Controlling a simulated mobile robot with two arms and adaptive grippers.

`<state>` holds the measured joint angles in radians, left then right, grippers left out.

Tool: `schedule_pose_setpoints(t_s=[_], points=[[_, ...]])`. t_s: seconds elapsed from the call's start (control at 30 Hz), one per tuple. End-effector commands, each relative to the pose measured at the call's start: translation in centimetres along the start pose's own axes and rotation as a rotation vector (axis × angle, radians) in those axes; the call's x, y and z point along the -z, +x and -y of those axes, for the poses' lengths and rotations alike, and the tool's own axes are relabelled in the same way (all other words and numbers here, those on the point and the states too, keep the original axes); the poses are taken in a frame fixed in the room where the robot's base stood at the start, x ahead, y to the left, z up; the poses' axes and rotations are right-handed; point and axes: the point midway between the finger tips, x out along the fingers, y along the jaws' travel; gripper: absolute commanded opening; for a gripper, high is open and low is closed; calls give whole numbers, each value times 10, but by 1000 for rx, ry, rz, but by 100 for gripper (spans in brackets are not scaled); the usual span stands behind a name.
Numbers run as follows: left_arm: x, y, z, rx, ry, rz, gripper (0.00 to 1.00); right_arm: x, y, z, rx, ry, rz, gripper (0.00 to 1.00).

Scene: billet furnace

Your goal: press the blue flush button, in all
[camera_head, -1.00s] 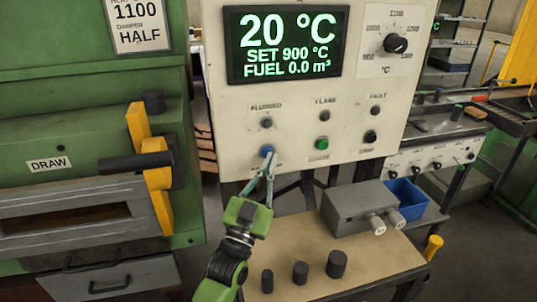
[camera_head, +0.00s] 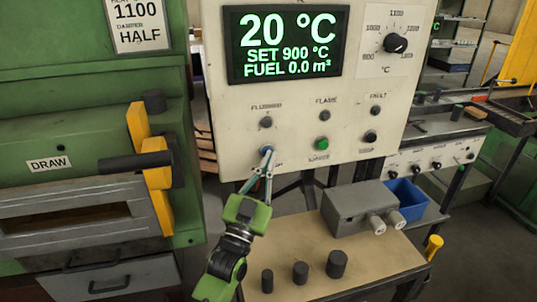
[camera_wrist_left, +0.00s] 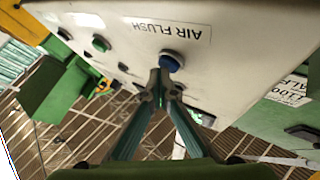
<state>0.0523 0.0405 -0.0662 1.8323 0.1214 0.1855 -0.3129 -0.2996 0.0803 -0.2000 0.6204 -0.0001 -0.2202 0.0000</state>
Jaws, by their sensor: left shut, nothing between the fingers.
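The blue flush button (camera_head: 265,150) is at the lower left of the white control panel (camera_head: 230,105). In the left wrist view the blue button (camera_wrist_left: 171,62) sits beside the "AIR FLUSH" label, upside down there. My left gripper (camera_head: 268,152) is shut and empty, with its fingertips right at the button and partly covering it in the head view. In the wrist view the fingertips (camera_wrist_left: 161,75) overlap the button's edge; I cannot tell whether they touch it. The lamp (camera_head: 266,123) under "FLUSHED" looks dark. My right gripper is not in view.
A green button (camera_head: 322,144), a black button (camera_head: 370,137) and a knob (camera_head: 396,43) share the panel. The green furnace (camera_head: 70,140) with a yellow latch stands left. Below, a bench (camera_head: 315,278) carries dark cylinders, a grey box (camera_head: 350,212) and a blue bin (camera_head: 408,200).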

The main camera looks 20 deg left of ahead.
Motion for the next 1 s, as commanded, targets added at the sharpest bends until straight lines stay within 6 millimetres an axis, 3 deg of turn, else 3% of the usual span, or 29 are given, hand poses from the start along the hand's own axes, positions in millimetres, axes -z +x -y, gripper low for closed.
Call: schedule_pose_setpoints(t_s=[0.5,1.0], points=[[0,2,1,1,0,0,0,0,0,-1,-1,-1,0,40],[8,-10,-7,0,1,-1,0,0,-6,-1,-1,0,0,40]])
